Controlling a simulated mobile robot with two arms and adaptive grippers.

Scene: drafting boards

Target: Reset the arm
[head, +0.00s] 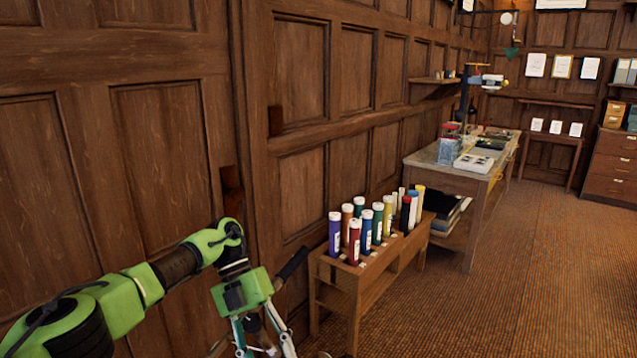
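My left arm comes in from the lower left, green and dark, and reaches toward the wood-panelled wall. My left gripper (264,346) hangs below the green wrist and points down at the bottom edge. Its fingertips are cut off there, so its opening and anything between the fingers are hidden. A dark bar (293,263) sticks up just right of the wrist; I cannot tell what it belongs to. My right arm and gripper are not in view.
A wooden rack (340,273) with several coloured tubes stands just right of the gripper, by the wall. Behind it is a workbench (437,177) with items on it. A drawer cabinet (612,166) stands far right. The carpet (520,275) at right is clear.

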